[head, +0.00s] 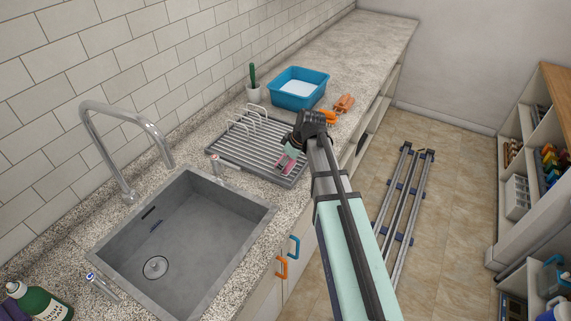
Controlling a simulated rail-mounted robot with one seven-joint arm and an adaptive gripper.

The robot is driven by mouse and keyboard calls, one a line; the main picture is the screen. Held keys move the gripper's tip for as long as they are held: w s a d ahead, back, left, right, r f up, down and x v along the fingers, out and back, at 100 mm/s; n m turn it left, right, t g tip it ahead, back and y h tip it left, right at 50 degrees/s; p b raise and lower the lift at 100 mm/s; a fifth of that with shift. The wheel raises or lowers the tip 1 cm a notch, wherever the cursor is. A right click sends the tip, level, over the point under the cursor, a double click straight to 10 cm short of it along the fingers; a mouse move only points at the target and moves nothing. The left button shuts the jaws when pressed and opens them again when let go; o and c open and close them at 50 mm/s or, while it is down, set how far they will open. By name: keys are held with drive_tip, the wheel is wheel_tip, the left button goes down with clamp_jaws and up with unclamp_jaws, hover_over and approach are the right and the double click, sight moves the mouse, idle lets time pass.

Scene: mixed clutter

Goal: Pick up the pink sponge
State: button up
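A pink object (285,166), which looks like the pink sponge, is at the right front part of the grey drying rack (225,163). Its upper part is covered by my gripper, and a pale greenish patch shows beside the pink. My black gripper (292,149) points down over the rack, right at the pink object. The fingers are small and dark here, so I cannot tell whether they are open or shut, or whether they touch the pink object.
A blue tub (298,88), a potted cactus (253,83), an orange item (328,117) and a salmon-coloured item (344,103) stand beyond the rack. A sink (180,235) with a tall faucet (130,120) is nearer. The far counter is clear.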

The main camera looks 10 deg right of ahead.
drive_tip(key=c, duration=1)
drive_tip(key=shift+r, duration=0.1)
